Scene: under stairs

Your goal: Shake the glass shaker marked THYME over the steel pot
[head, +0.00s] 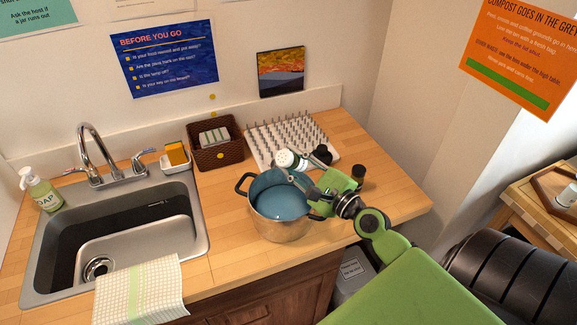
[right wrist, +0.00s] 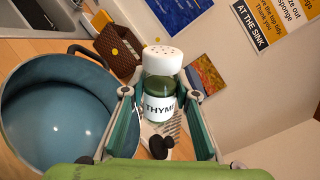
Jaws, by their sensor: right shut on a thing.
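The glass shaker marked THYME (right wrist: 160,90) has a white perforated cap and green contents. My right gripper (right wrist: 163,105) is shut on it, one finger on each side. In the head view the shaker (head: 290,159) is tilted, its cap toward the left, above the far rim of the steel pot. The steel pot (head: 278,222) stands on the wooden counter, with a blue inside and dark handles. My right gripper also shows in the head view (head: 308,172), above the pot's right side. The pot (right wrist: 62,112) fills the left of the right wrist view and looks empty. My left gripper is not in view.
A white pegged rack (head: 262,157) and a brown basket (head: 205,155) stand behind the pot. A small black-topped item (head: 358,171) stands right of my gripper. The sink (head: 60,225) lies left, with a towel (head: 140,290) over its front edge. Counter right of the pot is fairly clear.

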